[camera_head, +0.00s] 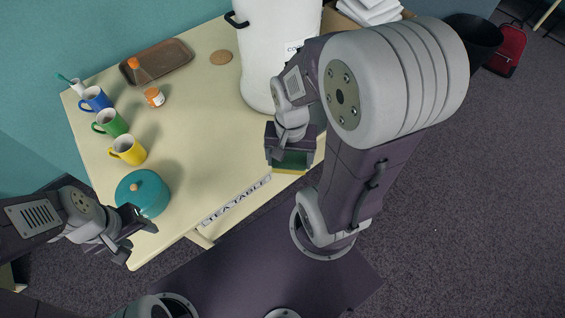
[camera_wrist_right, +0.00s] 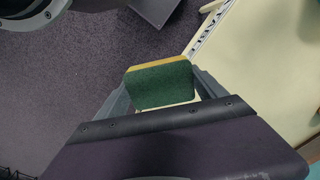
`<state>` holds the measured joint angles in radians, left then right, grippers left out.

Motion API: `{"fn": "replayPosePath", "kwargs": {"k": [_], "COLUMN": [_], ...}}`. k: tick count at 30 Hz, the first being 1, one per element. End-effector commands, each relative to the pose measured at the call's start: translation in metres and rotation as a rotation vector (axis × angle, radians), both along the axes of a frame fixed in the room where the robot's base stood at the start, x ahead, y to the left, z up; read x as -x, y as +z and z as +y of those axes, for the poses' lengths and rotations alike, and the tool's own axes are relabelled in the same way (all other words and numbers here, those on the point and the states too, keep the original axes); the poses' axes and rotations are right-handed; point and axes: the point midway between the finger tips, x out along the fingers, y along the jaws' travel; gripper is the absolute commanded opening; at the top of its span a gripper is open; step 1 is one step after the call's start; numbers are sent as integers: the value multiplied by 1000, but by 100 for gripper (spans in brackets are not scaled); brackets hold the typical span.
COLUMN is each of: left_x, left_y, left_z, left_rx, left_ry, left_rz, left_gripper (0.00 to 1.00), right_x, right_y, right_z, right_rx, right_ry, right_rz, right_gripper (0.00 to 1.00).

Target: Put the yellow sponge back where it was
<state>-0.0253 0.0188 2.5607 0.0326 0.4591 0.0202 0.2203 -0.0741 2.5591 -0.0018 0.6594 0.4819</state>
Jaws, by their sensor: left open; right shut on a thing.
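The sponge (camera_head: 291,162) is in my right gripper (camera_head: 290,158), near the table's front edge, right of the "TEA TABLE" label. The right wrist view shows its green face and a thin yellow edge; the sponge (camera_wrist_right: 160,84) sits between the two fingers of the right gripper (camera_wrist_right: 162,90), which is shut on it. My left gripper (camera_head: 133,222) is open and empty, near the table's left front corner, beside the teal pot. I cannot tell how high the sponge is above the table.
On the tea table (camera_head: 205,125) stand a teal lidded pot (camera_head: 143,193), yellow (camera_head: 128,150), green (camera_head: 110,123) and blue (camera_head: 95,99) mugs, an orange-capped jar (camera_head: 155,97), a brown tray (camera_head: 160,62), a cork coaster (camera_head: 221,57) and a large white urn (camera_head: 265,50). The table's middle is clear.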

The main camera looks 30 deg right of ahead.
Motion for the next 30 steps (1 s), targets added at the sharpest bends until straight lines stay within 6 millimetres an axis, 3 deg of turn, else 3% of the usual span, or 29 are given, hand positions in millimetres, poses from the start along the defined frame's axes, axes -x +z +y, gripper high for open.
{"fn": "replayPosePath", "kwargs": {"k": [2, 8, 13, 16, 18, 24, 30], "left_x": [-1, -1, 0, 0, 0, 0, 0], "left_y": [-12, -7, 34, 54, 41, 48, 49], "left_z": [0, 0, 0, 0, 0, 0, 0], "left_rx": [0, 0, 0, 0, 0, 0, 0], "left_ry": [0, 1, 0, 0, 0, 0, 0], "left_rz": [-1, -1, -1, -2, -2, -1, -1], "left_gripper": [52, 52, 52, 52, 52, 52, 52], "right_x": [-5, -6, -20, -29, -54, -105, -123], "right_y": [-6, -2, 1, -9, -34, -62, -74], "right_z": [-2, -3, -2, 0, 1, 3, 4], "right_rx": [1, -1, -2, -2, -1, 0, 0], "right_ry": [-5, -6, -4, -5, -3, -5, -6], "right_rz": [-2, 2, 14, 14, 6, 1, 0], "right_gripper": [42, 42, 42, 42, 42, 42, 42]}}
